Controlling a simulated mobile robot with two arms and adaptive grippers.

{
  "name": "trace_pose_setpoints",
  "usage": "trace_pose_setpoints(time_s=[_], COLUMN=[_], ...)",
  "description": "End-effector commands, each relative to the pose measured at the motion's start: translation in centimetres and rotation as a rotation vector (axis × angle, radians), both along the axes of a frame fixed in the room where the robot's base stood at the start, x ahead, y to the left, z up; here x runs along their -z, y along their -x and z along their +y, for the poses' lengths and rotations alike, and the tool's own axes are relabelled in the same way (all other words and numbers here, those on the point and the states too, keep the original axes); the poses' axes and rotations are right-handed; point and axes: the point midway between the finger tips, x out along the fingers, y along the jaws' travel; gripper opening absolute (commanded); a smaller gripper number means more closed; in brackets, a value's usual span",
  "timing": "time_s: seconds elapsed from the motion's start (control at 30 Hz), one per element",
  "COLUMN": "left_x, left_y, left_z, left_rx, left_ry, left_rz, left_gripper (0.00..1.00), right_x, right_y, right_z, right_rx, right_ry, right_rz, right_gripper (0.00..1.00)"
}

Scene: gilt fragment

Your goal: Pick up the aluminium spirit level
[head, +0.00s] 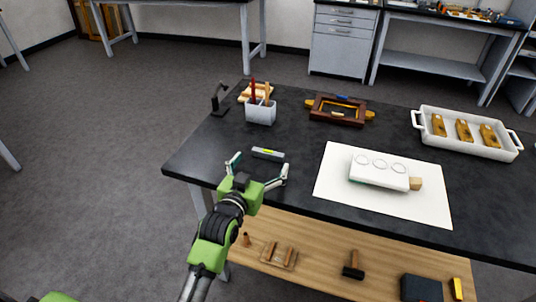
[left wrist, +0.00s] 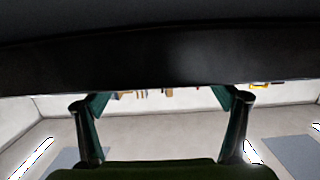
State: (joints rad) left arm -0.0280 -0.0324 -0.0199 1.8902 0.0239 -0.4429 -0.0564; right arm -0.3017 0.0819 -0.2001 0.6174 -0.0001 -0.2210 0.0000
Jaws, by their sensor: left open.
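The aluminium spirit level (head: 268,154) is a short grey bar with a yellow-green vial. It lies on the black table (head: 300,180) near its front left edge. My left gripper (head: 259,165) is open, its fingers spread wide at the table's front edge, just on the near side of the level. Nothing shows between the fingers. In the left wrist view the open fingers (left wrist: 162,98) appear below a dark band that looks like the table edge (left wrist: 160,55); the level is not visible there. My right gripper is not in view.
A white pencil cup (head: 261,113) stands behind the level, with a dark stand (head: 219,101) to its left. A white sheet (head: 330,188) bearing a white block (head: 378,171) lies to the right. A wooden lower shelf (head: 330,248) holds tools.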

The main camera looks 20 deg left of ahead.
Motion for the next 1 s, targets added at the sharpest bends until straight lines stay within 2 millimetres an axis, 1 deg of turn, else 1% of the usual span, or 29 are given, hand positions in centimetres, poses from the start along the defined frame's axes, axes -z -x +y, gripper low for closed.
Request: trace_pose_setpoints(time_s=[0.1, 0.27, 0.4, 0.5, 0.7, 0.73, 0.77, 0.8, 0.87, 0.9, 1.0], left_x=[0.4, 1.3, 1.6, 1.6, 1.7, 1.7, 1.7, 1.7, 1.7, 1.7, 1.7], left_y=[-1.0, -2.9, -4.4, -4.8, -4.9, -4.8, -4.8, -4.8, -4.8, -4.8, -4.8], left_z=[0.0, 0.0, 0.0, 0.0, -0.1, -0.1, -0.1, -0.1, -0.1, -0.1, -0.1], left_rx=[0.0, 0.0, 0.0, 0.0, 0.0, 0.0, 0.0, 0.0, 0.0, 0.0, 0.0], left_ry=[0.0, -0.001, 0.0, 0.0, 0.0, 0.0, 0.0, 0.0, 0.0, 0.0, 0.0], left_rz=[0.0, 0.0, -0.001, -0.001, -0.001, -0.001, -0.001, -0.001, -0.001, 0.0, -0.001], left_gripper=[0.89, 0.89, 0.89, 0.89, 0.89, 0.86, 0.79, 0.68, 0.53, 0.48, 0.48], right_x=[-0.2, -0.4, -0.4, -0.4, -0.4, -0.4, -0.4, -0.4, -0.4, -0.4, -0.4], right_y=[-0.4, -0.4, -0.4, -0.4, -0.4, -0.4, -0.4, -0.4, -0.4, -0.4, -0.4], right_z=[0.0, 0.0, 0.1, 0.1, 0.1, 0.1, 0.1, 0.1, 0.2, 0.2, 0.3], right_rx=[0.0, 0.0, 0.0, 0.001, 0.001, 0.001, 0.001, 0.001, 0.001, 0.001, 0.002], right_ry=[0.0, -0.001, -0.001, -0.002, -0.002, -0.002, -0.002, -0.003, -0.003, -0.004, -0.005], right_rz=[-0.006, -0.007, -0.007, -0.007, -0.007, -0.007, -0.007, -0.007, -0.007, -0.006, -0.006], right_gripper=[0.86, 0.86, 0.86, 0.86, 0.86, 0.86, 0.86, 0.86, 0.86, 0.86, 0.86])
